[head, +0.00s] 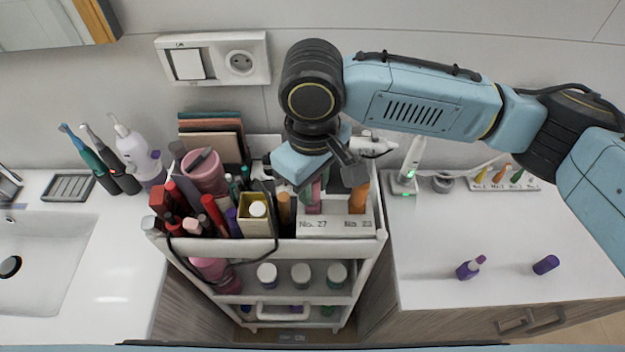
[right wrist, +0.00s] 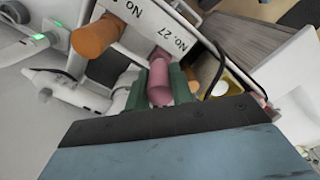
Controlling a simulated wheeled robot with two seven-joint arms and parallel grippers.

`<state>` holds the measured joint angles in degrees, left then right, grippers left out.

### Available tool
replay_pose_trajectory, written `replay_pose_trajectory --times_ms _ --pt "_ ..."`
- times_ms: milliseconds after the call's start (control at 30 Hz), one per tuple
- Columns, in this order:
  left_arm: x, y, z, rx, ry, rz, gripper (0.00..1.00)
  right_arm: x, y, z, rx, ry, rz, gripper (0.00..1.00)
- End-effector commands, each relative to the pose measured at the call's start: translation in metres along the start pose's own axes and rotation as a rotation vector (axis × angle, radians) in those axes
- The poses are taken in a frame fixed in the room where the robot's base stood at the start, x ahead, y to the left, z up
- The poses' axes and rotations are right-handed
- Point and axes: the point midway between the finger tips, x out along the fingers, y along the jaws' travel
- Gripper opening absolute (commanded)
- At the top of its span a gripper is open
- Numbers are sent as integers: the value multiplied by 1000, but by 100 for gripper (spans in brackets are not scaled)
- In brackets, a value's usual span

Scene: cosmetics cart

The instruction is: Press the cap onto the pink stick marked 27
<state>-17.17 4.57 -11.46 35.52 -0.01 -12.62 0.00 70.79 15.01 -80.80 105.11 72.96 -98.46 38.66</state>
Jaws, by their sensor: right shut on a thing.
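My right gripper (head: 318,184) is over the white holder (head: 312,226) on the cart, above the label "No. 27". In the right wrist view its green fingers (right wrist: 161,86) are shut on a pink cap (right wrist: 160,92). The pink stick (head: 314,207) stands in the holder behind that label. In the right wrist view the stick (right wrist: 158,60) lies directly in line with the cap. The two look touching, but I cannot tell how far the cap is on. The gripper hides most of the cap in the head view. My left gripper is not in view.
An orange stick (head: 358,198) stands beside it at "No. 23". Cosmetics and a yellow box (head: 257,222) crowd the cart to the left. A purple bottle (head: 468,268) and a purple cap (head: 546,264) are on the right counter (head: 440,240), which has free room.

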Motion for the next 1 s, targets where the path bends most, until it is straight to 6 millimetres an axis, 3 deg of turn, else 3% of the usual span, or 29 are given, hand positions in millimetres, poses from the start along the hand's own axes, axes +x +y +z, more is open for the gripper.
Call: replay_pose_trajectory --times_ms 1000 --pt "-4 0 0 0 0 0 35 12 0 0 0 0 0 2"
